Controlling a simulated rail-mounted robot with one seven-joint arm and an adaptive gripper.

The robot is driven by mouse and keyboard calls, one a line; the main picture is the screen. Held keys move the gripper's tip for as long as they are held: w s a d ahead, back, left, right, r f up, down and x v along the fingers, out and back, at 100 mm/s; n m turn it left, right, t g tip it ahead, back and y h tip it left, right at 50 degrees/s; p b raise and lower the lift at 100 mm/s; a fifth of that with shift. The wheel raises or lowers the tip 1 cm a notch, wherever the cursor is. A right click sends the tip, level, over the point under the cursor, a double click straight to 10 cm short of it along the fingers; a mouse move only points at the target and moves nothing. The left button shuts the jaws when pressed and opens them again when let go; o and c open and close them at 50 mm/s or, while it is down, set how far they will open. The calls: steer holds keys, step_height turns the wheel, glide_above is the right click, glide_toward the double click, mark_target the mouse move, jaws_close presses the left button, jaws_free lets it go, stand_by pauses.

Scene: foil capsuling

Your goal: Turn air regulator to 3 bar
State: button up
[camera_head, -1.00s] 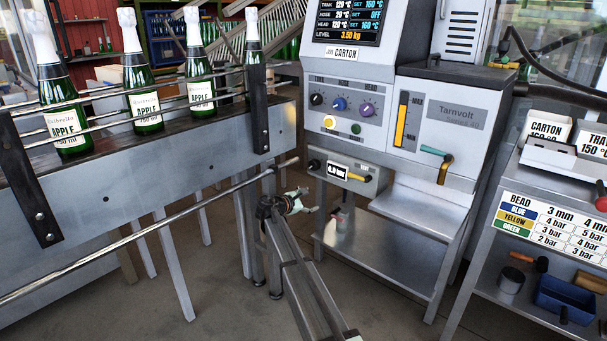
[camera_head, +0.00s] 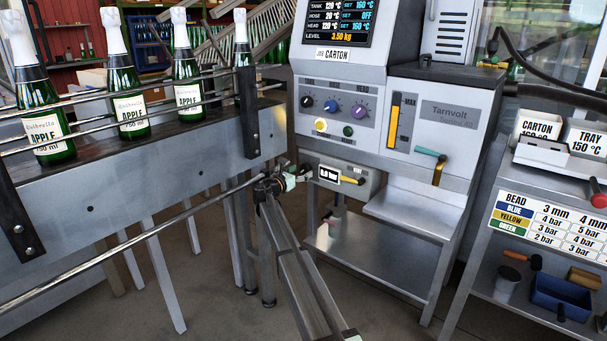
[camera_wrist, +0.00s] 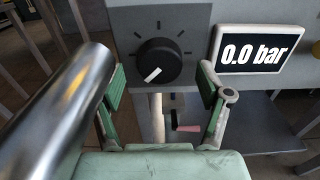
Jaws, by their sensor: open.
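The air regulator knob (camera_wrist: 158,62) is a black dial with a white pointer on a grey panel in the wrist view. The pointer aims to the lower left, and tick marks ring the knob's upper side. The display (camera_wrist: 252,50) right of it reads 0.0 bar; it also shows in the head view (camera_head: 328,174). My gripper (camera_wrist: 160,85) is open, with its green-padded fingers left and right of the knob's lower part. Whether they touch it cannot be told. In the head view my gripper (camera_head: 297,180) is in front of the panel's left end and hides the knob.
A shiny metal rail (camera_wrist: 62,115) runs close along the left of my gripper; it also shows in the head view (camera_head: 150,230). A yellow-handled valve (camera_head: 352,180) sits right of the display. A chart (camera_head: 550,224) lists bar settings. Bottles stand on the conveyor at left.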

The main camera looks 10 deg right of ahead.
steer(key=shift+x, duration=1.05)
steer(key=c, duration=1.2)
steer(key=shift+o, duration=0.2)
steer(key=shift+m, duration=0.3)
